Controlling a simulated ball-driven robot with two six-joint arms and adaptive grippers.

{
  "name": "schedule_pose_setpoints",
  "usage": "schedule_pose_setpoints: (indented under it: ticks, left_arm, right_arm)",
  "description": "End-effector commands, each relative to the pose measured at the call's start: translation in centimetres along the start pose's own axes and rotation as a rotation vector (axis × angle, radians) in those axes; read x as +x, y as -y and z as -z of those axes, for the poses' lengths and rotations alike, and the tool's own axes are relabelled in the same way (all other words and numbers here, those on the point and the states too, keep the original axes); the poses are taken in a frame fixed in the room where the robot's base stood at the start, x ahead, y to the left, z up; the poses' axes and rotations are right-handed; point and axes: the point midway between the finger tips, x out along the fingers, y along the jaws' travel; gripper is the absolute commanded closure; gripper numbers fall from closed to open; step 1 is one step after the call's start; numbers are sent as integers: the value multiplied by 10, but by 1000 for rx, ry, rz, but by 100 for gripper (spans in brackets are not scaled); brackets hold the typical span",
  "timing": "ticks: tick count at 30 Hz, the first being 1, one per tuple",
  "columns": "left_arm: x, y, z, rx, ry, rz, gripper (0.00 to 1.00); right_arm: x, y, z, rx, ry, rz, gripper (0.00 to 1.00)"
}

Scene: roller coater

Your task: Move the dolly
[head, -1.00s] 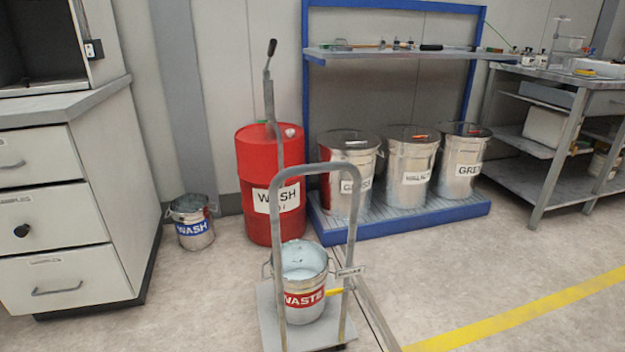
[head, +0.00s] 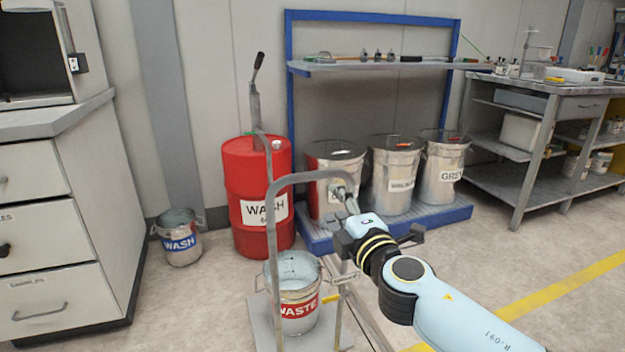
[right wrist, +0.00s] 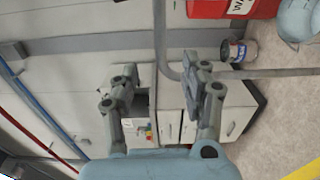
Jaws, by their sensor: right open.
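The dolly (head: 273,240) stands in the middle of the head view, with a tall grey hoop handle over a flat platform. My right gripper (head: 343,196) is open at the upper right bend of the handle. In the right wrist view, the handle (right wrist: 160,30) passes close to the fingers of the open gripper (right wrist: 153,88). I cannot tell whether they touch it. My left gripper is not in view.
A red WASH drum (head: 255,180) and a WASH bucket (head: 180,242) stand behind the dolly. A blue rack (head: 455,216) holds several metal bins. Drawers (head: 50,230) stand at left and a workbench (head: 540,90) at right. The floor at right is clear, with a yellow line (head: 560,296).

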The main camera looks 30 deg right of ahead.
Motion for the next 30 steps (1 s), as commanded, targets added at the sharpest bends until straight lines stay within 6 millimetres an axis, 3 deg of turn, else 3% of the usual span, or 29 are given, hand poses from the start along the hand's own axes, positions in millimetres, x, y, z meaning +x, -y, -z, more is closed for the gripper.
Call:
schedule_pose_setpoints:
  ticks: [8,15,21,30]
  left_arm:
    - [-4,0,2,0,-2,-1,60]
    - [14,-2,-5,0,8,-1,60]
    - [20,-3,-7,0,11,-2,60]
    - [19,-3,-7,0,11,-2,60]
  right_arm:
    - [71,-2,0,0,1,-2,54]
    - [123,3,0,1,1,2,54]
    - [143,2,0,1,1,3,54]
    - [146,0,0,1,0,2,54]
